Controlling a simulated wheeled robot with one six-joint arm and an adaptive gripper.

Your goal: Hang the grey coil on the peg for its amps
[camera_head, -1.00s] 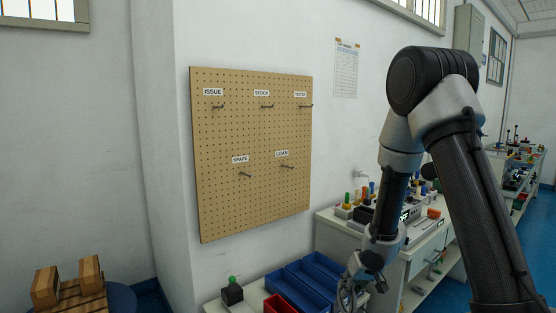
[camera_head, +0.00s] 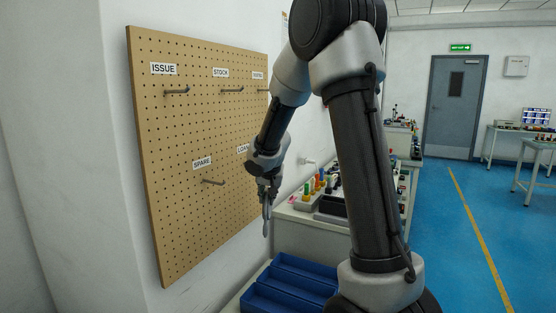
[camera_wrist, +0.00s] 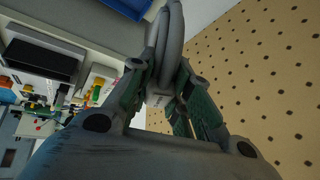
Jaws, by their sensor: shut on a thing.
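My gripper (camera_head: 264,190) is in front of the right part of the pegboard (camera_head: 172,225), beside the LOAN label. It is shut on the grey coil (camera_head: 267,217), which hangs down from the fingers. In the wrist view the grey coil (camera_wrist: 171,35) is between the fingers, with a small pale tag whose text I cannot read. Pegs stick out by the ISSUE (camera_head: 177,91), STOCK (camera_head: 232,90) and SPARE (camera_head: 213,182) labels and look bare. The LOAN peg is hidden behind my arm.
Blue bins (camera_head: 290,285) stand on the bench below the board. A worktop (camera_head: 300,213) with colourful tools and a black tray lies behind my arm. The blue floor (camera_head: 455,215) to the right is open, up to a grey door (camera_head: 455,105).

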